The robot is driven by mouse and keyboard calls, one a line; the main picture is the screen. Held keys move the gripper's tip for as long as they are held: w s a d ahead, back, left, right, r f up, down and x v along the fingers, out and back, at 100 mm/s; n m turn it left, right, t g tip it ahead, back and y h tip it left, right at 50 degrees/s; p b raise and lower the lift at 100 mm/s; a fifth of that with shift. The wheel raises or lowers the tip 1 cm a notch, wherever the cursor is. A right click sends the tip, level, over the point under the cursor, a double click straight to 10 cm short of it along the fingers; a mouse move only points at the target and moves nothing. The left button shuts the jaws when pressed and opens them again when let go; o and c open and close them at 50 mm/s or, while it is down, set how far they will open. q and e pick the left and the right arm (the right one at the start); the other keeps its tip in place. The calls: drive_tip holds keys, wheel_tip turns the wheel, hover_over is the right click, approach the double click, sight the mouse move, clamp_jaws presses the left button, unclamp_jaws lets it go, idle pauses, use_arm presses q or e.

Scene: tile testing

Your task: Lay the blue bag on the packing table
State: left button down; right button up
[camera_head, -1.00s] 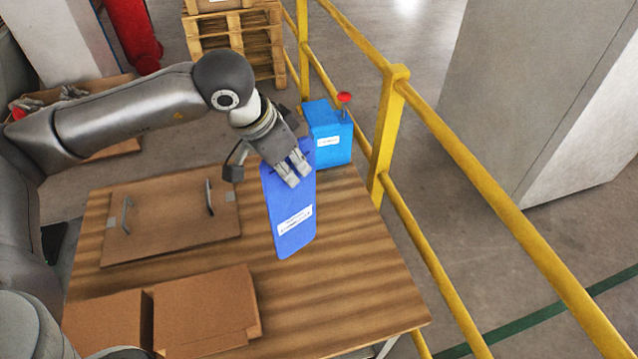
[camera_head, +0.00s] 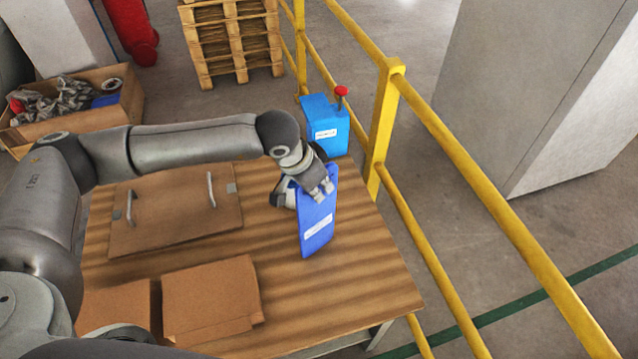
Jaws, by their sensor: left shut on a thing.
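The blue bag (camera_head: 317,225) is a flat, dark blue piece with a white label, in the middle right of the head view. My left gripper (camera_head: 318,190) is shut on its upper part. The bag hangs steeply over the right part of the wooden packing table (camera_head: 350,285). I cannot tell whether its lower edge touches the tabletop. My right gripper is not in view.
A brown panel with two handles (camera_head: 170,225) and a cardboard box (camera_head: 210,295) lie on the table. A light blue box with a red knob (camera_head: 326,135) stands at the far right corner. A yellow railing (camera_head: 385,120) runs along the right side. The front right tabletop is clear.

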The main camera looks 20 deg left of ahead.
use_arm(q)
drive_tip(key=shift+f, duration=0.15)
drive_tip(key=c, duration=1.6)
unclamp_jaws()
drive_tip(key=b+v, duration=0.2)
drive_tip(key=v, duration=0.8)
drive_tip(key=shift+r, duration=0.4)
drive_tip(key=shift+b+v, duration=0.35)
drive_tip(key=shift+v, duration=0.5)
